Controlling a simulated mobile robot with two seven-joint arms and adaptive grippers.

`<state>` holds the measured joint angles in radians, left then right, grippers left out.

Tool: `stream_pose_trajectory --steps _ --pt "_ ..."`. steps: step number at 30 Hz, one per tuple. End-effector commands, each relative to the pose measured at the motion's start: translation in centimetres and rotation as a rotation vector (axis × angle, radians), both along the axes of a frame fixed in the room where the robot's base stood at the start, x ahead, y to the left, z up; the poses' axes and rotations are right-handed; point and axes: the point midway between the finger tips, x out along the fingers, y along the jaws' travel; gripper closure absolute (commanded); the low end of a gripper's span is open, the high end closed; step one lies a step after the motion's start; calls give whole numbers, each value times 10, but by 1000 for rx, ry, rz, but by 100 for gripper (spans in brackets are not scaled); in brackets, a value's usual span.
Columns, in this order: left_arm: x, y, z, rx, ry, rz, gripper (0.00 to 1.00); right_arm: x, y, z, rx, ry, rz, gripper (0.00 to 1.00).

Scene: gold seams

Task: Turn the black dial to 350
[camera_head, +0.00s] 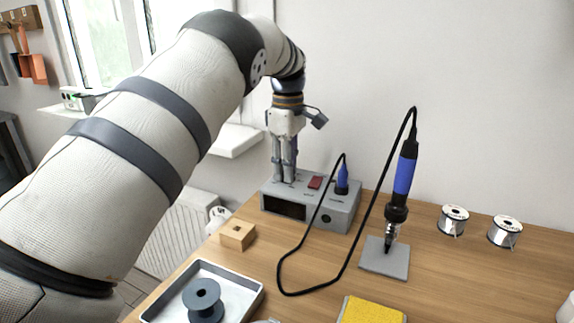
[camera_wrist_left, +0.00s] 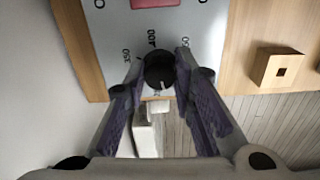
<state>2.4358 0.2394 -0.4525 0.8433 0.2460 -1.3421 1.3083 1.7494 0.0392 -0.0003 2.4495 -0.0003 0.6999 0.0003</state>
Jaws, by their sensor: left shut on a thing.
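The grey soldering station (camera_head: 335,212) stands at the back left of the wooden table, with a dark display on its front. My left gripper (camera_head: 284,179) points straight down onto the left part of its top, where its fingers hide the dial in the head view. In the left wrist view the black dial (camera_wrist_left: 159,70) sits between the purple-padded fingertips of my left gripper (camera_wrist_left: 160,78), which is shut on it. A pale mark on the dial points toward the bottom of that picture. My right gripper is not in view.
A red switch (camera_head: 315,182) is right of my fingers on the station. A blue-handled iron (camera_head: 404,175) stands on a grey pad (camera_head: 372,262), its black cable looping across the table. A wooden block (camera_head: 238,237), a tray (camera_head: 252,294) and solder spools (camera_head: 454,220) lie around.

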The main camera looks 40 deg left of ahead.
Motion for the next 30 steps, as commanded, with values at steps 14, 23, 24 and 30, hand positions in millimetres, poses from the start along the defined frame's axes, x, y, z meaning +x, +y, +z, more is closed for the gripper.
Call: stream_pose_trajectory --steps 14,23,24,30 --pt "-1 1 -1 0 3 -447 100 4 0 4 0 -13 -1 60" --pt "-1 1 -2 0 3 -732 100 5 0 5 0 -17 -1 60" --pt "-1 1 -2 1 4 -771 100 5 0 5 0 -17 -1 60" --pt "-1 1 -2 0 4 -960 100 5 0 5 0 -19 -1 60"
